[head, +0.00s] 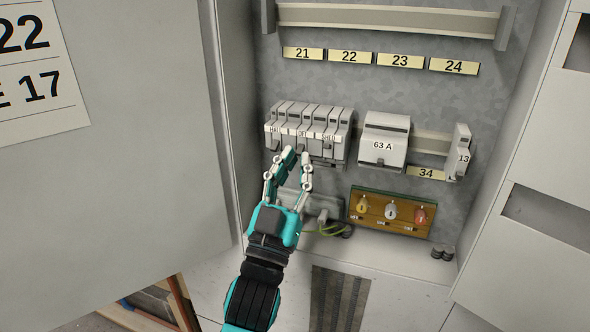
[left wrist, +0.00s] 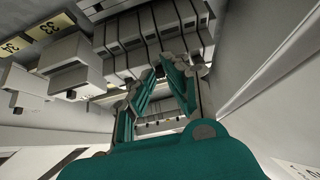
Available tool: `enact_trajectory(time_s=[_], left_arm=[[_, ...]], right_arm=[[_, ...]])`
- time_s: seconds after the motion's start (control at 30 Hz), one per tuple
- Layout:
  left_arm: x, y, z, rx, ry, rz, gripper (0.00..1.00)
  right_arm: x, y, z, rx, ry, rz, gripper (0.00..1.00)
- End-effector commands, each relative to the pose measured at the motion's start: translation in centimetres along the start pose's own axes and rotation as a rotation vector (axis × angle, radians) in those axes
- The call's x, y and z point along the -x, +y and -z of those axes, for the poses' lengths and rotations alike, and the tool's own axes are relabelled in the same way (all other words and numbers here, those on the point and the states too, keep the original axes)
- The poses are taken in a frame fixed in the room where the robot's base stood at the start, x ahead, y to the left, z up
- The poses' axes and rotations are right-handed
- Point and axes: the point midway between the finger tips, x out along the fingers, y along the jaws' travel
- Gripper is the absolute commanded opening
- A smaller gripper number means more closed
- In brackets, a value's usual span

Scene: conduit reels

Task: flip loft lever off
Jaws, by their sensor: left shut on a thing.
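A row of grey breakers (head: 322,118) is mounted on the rail of the open cabinet. They carry small white labels, and the one above my fingertips seems to end in "OFT". My left gripper (head: 297,154) reaches up from below to the front of this breaker. It is shut on the small loft lever, which the fingertips mostly hide. In the left wrist view, the gripper's teal fingers (left wrist: 166,68) converge at the lower front of the breakers (left wrist: 125,45). The lever's position cannot be made out. My right gripper is not in view.
A large 63 A block (head: 384,143) and a narrow breaker marked 13 (head: 460,152) stand to the right. A wooden fuse board (head: 390,211) is below. The cabinet door (head: 120,170) stands open at left.

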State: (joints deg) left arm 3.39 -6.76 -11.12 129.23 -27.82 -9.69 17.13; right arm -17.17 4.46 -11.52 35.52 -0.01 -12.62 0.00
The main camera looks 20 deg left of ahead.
Motion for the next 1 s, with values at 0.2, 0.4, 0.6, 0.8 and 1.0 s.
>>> enact_trajectory(time_s=[0.2, 0.4, 0.6, 0.8, 1.0], left_arm=[[0.0, 0.0, 0.1, -0.001, 0.001, 0.0, 0.15], [0.0, 0.0, 0.0, -0.001, 0.0, 0.0, 0.34], [0.1, 0.0, 0.0, 0.0, 0.0, 0.0, 0.34], [2.0, 0.0, -0.1, 0.001, -0.005, 0.0, 0.34], [5.2, 0.0, -0.1, 0.001, -0.005, 0.001, 0.34]], right_arm=[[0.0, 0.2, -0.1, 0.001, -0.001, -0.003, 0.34], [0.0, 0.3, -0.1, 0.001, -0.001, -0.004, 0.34], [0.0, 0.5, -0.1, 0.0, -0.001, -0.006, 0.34], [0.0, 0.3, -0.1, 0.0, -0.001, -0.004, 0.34], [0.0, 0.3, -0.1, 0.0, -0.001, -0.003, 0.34]])
